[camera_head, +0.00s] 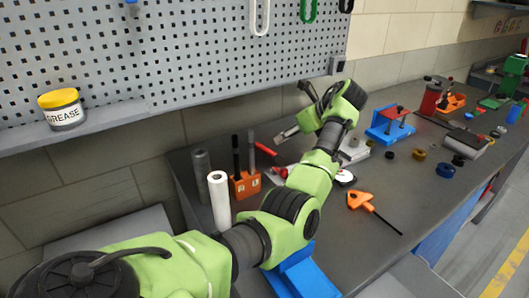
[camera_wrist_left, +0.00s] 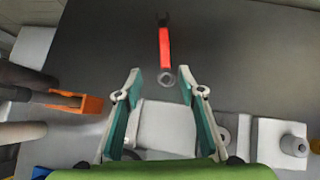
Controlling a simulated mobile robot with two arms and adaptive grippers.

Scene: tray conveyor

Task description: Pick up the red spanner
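The red spanner (camera_wrist_left: 165,48) lies flat on the dark bench in the left wrist view. Its dark open jaw points away and its grey ring end is nearest my gripper. In the head view its red handle (camera_head: 265,149) shows beside the orange holder. My left gripper (camera_wrist_left: 161,72) is open, its two fingers spread either side of the line of the spanner, with the ring end near the gap between the tips. Nothing is held. In the head view the left gripper (camera_head: 288,133) is partly hidden by its own hand. My right gripper is not in view.
An orange holder (camera_head: 244,185) with dark upright tools stands left of the spanner, beside a white roll (camera_head: 219,199). A pale block (camera_wrist_left: 166,128) lies below the fingers. An orange-handled tool (camera_head: 361,201) lies to the right.

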